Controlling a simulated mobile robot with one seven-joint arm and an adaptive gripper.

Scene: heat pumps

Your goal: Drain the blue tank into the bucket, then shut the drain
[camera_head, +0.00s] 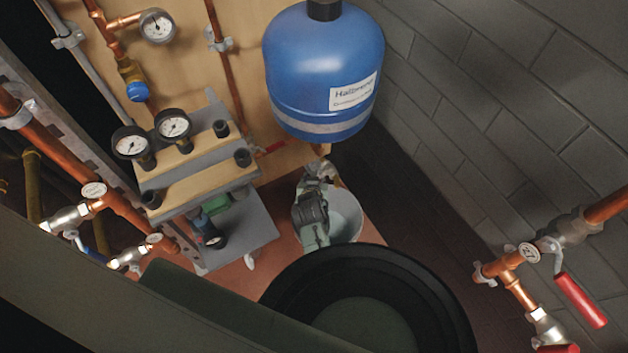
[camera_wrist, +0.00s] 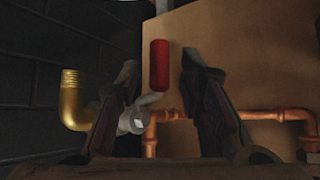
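The blue tank (camera_head: 325,75) hangs upright against the wooden panel, with a white label. The bucket (camera_head: 347,215) stands on the floor below it, partly hidden by my arm. A red lever handle (camera_head: 270,149) shows left of the tank's underside. In the wrist view the red lever (camera_wrist: 159,65) sits on a grey metal valve (camera_wrist: 132,120), between a brass elbow outlet (camera_wrist: 75,100) and a copper pipe. My gripper (camera_wrist: 154,72) is open, one finger on each side of the lever, with no clear contact. In the head view my gripper (camera_head: 318,172) is just under the tank. Any water flow is not visible.
A rack with two gauges (camera_head: 173,125) stands left of the tank. Copper pipes with valves run at far left. A red-handled valve (camera_head: 580,300) is at the lower right. A grey block wall (camera_head: 500,90) closes the right side.

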